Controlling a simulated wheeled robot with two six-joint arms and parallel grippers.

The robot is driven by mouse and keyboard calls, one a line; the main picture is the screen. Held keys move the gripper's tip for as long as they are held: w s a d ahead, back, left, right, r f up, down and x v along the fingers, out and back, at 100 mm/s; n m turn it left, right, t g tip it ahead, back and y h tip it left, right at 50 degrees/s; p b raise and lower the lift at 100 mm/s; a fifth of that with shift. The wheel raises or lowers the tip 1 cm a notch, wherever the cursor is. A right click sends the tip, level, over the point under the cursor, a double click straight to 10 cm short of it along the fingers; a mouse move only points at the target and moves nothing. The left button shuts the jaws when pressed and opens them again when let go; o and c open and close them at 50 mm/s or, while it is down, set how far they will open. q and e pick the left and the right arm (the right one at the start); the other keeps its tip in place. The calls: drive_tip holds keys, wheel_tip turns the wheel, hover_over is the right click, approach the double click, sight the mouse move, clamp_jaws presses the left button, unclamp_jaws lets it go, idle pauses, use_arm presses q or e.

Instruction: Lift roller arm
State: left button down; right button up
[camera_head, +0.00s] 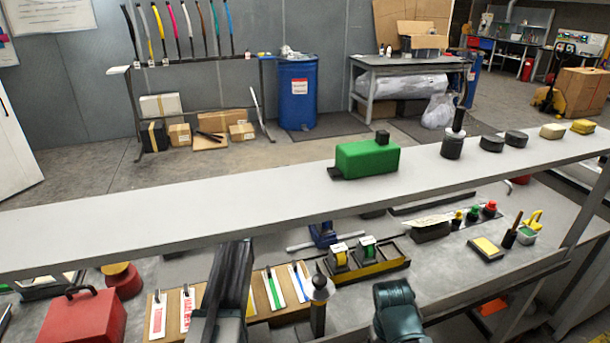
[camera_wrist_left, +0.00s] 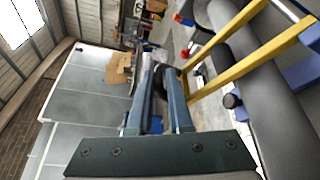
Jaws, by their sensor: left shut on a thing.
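In the left wrist view my left gripper (camera_wrist_left: 157,128) has its two blue-grey fingers a little apart, shut on a narrow dark part (camera_wrist_left: 158,98). This part is mostly hidden by the fingers, and I cannot tell for sure that it is the roller arm. In the head view a dark upright link, which seems to be my left arm, rises at the lower middle. The grey shelf cuts off its top, so the left gripper is hidden there. A dark teal link at the bottom seems to be my right arm; the right gripper is not seen.
A long grey shelf (camera_head: 215,207) crosses above the workbench. It carries a green block (camera_head: 366,158) and several dark round pieces. On the bench are a red box (camera_head: 82,318), a tape holder (camera_head: 368,268) and label boards (camera_head: 277,292). Yellow bars (camera_wrist_left: 232,65) stand right in the wrist view.

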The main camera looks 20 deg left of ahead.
use_arm(q)
drive_tip(key=s+r+m, duration=0.1)
drive_tip(key=s+d+r+m+t, duration=0.1)
drive_tip(key=m, duration=0.1)
drive_tip(key=s+d+r+m+t, duration=0.1)
drive_tip(key=r, duration=0.1)
drive_tip(key=shift+s+m+h, duration=0.15)
drive_tip(key=shift+m+h, duration=0.15)
drive_tip(key=shift+m, duration=0.1)
drive_tip(key=shift+m+t+h, duration=0.3)
drive_tip(key=shift+m+h, duration=0.1)
drive_tip(key=shift+m, duration=0.4)
drive_tip(key=shift+s+d+r, duration=0.35)
drive_tip(key=shift+s+d, duration=0.1)
drive_tip(key=shift+s, duration=0.15)
drive_tip(key=shift+s+d+r, duration=0.3)
drive_tip(key=shift+s+d, duration=0.15)
drive_tip(key=shift+s, duration=0.2)
drive_tip(key=shift+s+d+r, duration=0.35)
drive_tip(key=shift+s+d, duration=0.1)
drive_tip(key=shift+s, duration=0.25)
drive_tip(key=c, duration=0.9)
unclamp_jaws()
drive_tip(key=b+v, duration=0.1)
drive_tip(key=v, duration=1.2)
drive_tip(key=shift+s+a+b, duration=0.2)
drive_tip(key=shift+s+b, duration=0.05)
drive_tip(key=shift+b, duration=0.05)
